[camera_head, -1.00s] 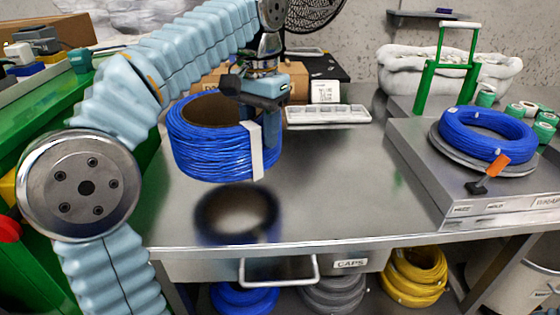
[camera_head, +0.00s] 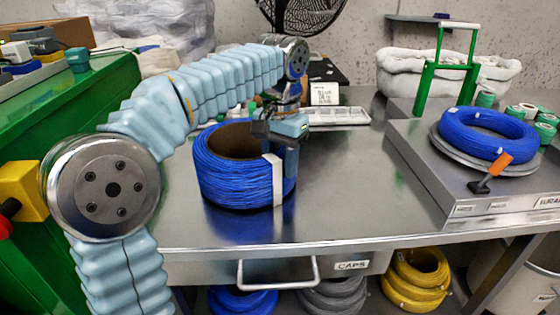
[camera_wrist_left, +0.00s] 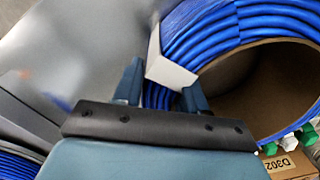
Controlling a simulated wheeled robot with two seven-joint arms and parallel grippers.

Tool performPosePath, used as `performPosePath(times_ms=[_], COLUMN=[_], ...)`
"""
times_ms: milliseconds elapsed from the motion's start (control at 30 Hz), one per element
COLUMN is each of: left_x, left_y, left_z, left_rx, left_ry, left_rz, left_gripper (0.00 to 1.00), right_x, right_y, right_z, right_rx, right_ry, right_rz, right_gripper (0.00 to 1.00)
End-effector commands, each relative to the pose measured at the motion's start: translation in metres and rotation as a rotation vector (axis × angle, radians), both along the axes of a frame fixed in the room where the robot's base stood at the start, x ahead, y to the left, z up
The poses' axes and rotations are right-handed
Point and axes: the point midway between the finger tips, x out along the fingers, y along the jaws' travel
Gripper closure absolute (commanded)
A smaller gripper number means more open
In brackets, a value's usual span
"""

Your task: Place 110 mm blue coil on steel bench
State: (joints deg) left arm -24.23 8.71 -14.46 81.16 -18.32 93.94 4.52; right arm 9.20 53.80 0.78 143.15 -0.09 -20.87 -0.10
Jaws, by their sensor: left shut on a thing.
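The blue coil (camera_head: 235,180) is a tall ring of blue cable with a white band (camera_head: 277,180) on its right side. It is at or just above the steel bench (camera_head: 350,185), upright; I cannot tell whether its base touches. My left gripper (camera_head: 283,140) is shut on the coil's wall at its right side. In the left wrist view the two fingers (camera_wrist_left: 160,95) straddle the coil wall (camera_wrist_left: 205,30) at the white band (camera_wrist_left: 167,65). My right gripper is not in view.
A second blue coil (camera_head: 485,133) lies on a raised steel platform (camera_head: 425,155) at the right, with a green-framed handle (camera_head: 443,75) behind it. A white tray (camera_head: 338,116) sits at the back of the bench. The middle of the bench is clear. More coils (camera_head: 415,275) lie below.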

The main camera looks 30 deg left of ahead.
Motion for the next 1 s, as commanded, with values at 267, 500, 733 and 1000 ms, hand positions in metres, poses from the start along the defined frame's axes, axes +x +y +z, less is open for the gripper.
performPosePath(times_ms=[267,500,733,1000], left_x=[0.000,0.000,0.001,0.001], left_y=[0.000,0.000,0.000,-0.001], left_z=[-0.002,-0.002,0.020,0.084], left_rx=[0.000,0.000,0.000,0.000], left_ry=[0.000,0.000,-0.001,-0.002], left_rz=[0.000,0.000,0.001,0.000], left_gripper=[0.36,0.33,0.33,0.33], right_x=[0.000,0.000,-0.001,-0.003], right_y=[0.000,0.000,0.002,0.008], right_z=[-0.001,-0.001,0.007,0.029], right_rx=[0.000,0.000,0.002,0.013], right_ry=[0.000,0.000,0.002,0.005], right_rz=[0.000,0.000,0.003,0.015], right_gripper=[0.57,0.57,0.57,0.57])
